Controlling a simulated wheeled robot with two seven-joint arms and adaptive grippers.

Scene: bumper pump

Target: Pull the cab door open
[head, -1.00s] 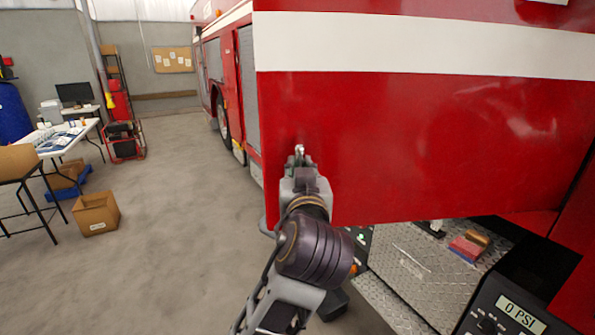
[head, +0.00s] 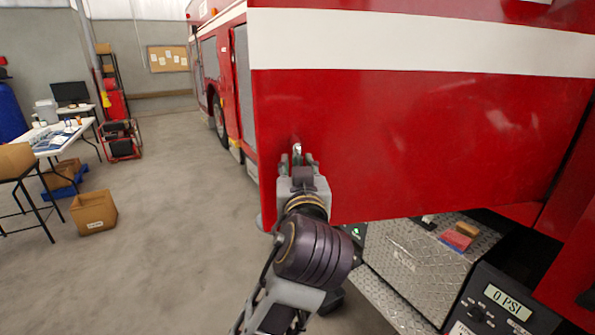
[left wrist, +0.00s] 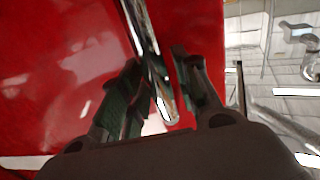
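The red cab door (head: 420,140) with a white stripe fills the upper right of the head view. It stands swung out from the truck, with a step and panel visible below it. Its chrome handle (head: 297,150) is near the door's left edge. My left gripper (head: 298,160) is at the handle, fingers apart on either side of it. In the left wrist view the handle (left wrist: 148,50) runs as a shiny bar between the open fingers (left wrist: 160,90), with a gap at least on the right. My right gripper is out of view.
Below the door are a diamond-plate step (head: 405,255) with small blocks and a panel reading 0 PSI (head: 507,302). The floor at left is clear up to a cardboard box (head: 94,212) and a table (head: 55,140). The truck's side (head: 228,90) runs back behind the door.

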